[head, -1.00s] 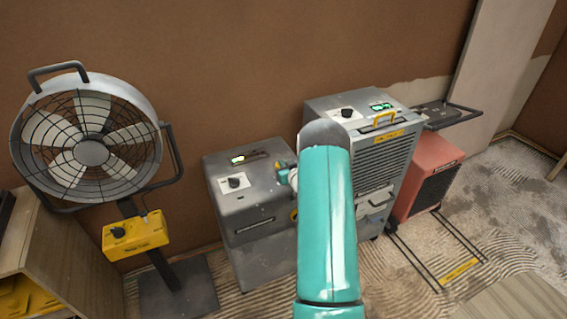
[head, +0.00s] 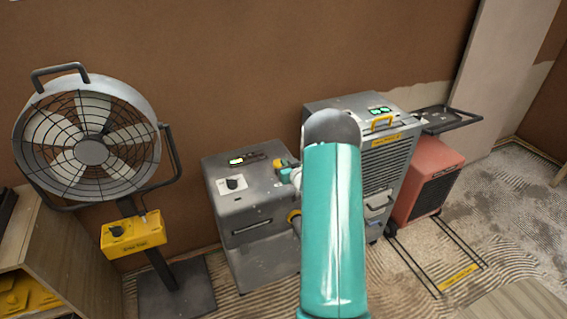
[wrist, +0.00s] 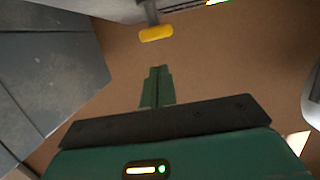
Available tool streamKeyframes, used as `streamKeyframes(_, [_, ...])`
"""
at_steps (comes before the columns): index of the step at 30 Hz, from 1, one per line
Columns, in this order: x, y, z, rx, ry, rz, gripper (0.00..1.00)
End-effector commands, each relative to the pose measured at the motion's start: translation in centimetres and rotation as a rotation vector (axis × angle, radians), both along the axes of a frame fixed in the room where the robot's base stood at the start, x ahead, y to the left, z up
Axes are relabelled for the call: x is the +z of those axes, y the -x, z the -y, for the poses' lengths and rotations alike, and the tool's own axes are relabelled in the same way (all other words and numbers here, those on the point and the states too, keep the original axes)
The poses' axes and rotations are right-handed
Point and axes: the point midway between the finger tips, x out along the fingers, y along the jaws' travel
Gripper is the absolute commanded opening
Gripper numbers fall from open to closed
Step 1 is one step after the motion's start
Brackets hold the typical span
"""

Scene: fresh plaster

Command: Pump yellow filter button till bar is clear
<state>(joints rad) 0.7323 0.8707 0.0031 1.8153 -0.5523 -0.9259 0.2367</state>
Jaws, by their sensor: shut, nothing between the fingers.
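The grey filter box (head: 235,205) stands in the middle of the head view. The yellow button (head: 280,162) is at the top's right edge; in the wrist view the yellow button (wrist: 156,33) sits on a short grey stem. My gripper (wrist: 158,70) is shut and empty, with its fingertips apart from the button. In the head view my teal arm hides much of my gripper (head: 287,174), which is beside the button.
A yellow round part (head: 293,216) is on the box's right side. A grey dehumidifier (head: 375,110) with green displays stands close to the right, beside a red heater (head: 427,180). A large fan (head: 90,145) stands at left. A brown wall is behind.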

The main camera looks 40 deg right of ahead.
Motion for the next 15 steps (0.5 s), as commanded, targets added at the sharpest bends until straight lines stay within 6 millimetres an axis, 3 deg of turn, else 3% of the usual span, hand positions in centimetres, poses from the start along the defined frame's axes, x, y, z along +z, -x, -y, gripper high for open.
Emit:
streamKeyframes(7, [1.1,3.9,-1.3,0.000,0.000,0.000,0.00])
streamKeyframes(15, [1.4,5.1,-1.6,0.000,0.000,0.001,0.00])
